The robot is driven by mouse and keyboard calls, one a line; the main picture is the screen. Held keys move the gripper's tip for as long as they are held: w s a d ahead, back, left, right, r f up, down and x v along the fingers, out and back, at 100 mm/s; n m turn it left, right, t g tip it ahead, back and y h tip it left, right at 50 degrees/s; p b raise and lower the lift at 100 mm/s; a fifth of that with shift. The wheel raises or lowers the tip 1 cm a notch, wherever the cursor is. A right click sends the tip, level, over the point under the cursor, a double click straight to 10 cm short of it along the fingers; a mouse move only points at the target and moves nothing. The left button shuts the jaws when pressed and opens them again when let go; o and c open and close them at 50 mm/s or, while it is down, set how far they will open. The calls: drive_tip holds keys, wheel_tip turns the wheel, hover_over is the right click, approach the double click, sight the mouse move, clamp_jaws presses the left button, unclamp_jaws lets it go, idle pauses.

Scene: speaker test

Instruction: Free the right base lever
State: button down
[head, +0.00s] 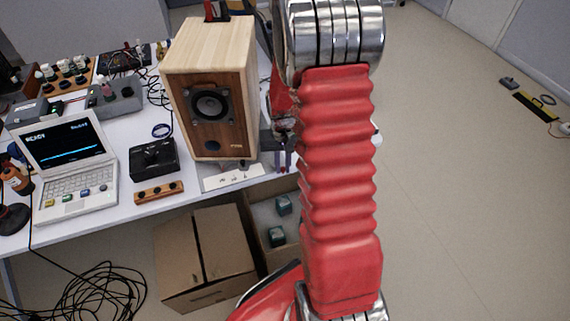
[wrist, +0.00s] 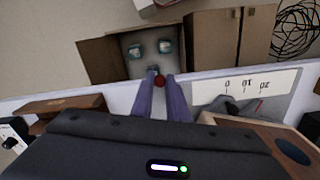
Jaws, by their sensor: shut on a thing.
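The wooden speaker (head: 208,90) stands upright on a pale base plate (head: 235,178) near the table's front edge. My gripper (wrist: 161,82) is at the table edge beside the speaker's right side, its two purple-grey fingers reaching over the edge. A small red knob (wrist: 159,81) shows between the fingertips; I take it for the right base lever, whose shaft is hidden. The fingers are shut on it. In the head view my red arm covers part of this spot, and the gripper (head: 284,152) shows only in part. The speaker's lower corner also shows in the wrist view (wrist: 270,133).
An open carton (head: 262,255) with two green blocks (head: 278,236) and a closed carton (head: 205,258) stand below the table edge. A laptop (head: 68,160), a black box (head: 154,158) and a wooden strip (head: 158,192) are left of the speaker. The floor at right is mostly clear.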

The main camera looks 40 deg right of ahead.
sight(283, 168)
drive_tip(key=shift+f, duration=0.15)
drive_tip(key=c, duration=1.7)
unclamp_jaws()
wheel_tip(283, 168, up, 14)
drive_tip(key=shift+w+f, duration=0.1)
